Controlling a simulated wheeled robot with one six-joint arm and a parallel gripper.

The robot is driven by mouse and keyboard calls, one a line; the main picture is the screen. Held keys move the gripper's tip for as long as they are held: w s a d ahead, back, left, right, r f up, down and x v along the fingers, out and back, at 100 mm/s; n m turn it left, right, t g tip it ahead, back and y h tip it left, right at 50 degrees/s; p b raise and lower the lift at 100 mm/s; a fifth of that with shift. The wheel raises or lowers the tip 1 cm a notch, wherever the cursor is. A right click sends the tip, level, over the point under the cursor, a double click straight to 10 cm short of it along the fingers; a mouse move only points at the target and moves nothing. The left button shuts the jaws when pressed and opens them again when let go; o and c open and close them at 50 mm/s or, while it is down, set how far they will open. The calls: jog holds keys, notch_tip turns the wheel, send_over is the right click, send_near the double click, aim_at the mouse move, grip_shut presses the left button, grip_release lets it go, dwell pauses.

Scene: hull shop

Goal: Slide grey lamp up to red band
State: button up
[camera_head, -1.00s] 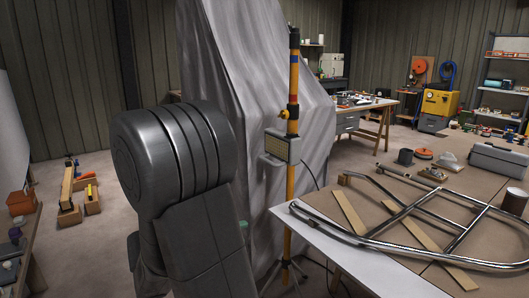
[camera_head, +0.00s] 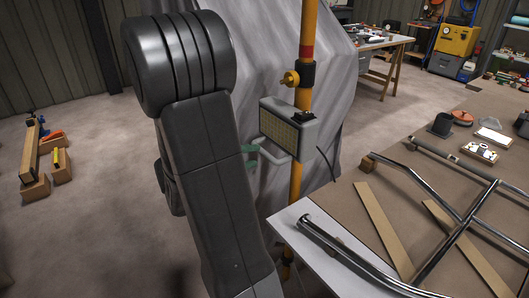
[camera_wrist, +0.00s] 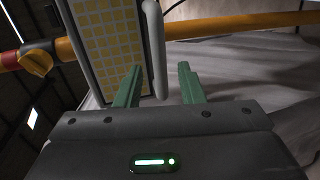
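The grey lamp (camera_head: 290,128), with a yellow-dotted face, is clamped on an upright yellow pole (camera_head: 297,183). A dark collar with a yellow knob (camera_head: 290,78) sits just above it, and the red band (camera_head: 306,52) rings the pole a little higher. A pale bar handle (camera_head: 272,150) sticks out from the lamp. My gripper (camera_head: 251,156) is at the handle, its green fingers partly hidden by my arm. In the wrist view, my gripper (camera_wrist: 160,75) is open, with the handle (camera_wrist: 155,50) appearing between its fingers; contact is unclear. The lamp face (camera_wrist: 110,45) is beside it.
A draped grey sheet (camera_head: 335,90) covers a large shape behind the pole. At right, a workbench (camera_head: 345,215) holds a metal tube frame (camera_head: 450,205) and wooden strips. A dark cable (camera_head: 328,165) hangs behind the lamp. Floor at left is mostly clear.

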aim_at(263, 154)
jog(key=shift+x, duration=2.65)
jog(key=shift+s, duration=0.1)
jog(key=shift+c, duration=0.2)
grip_shut()
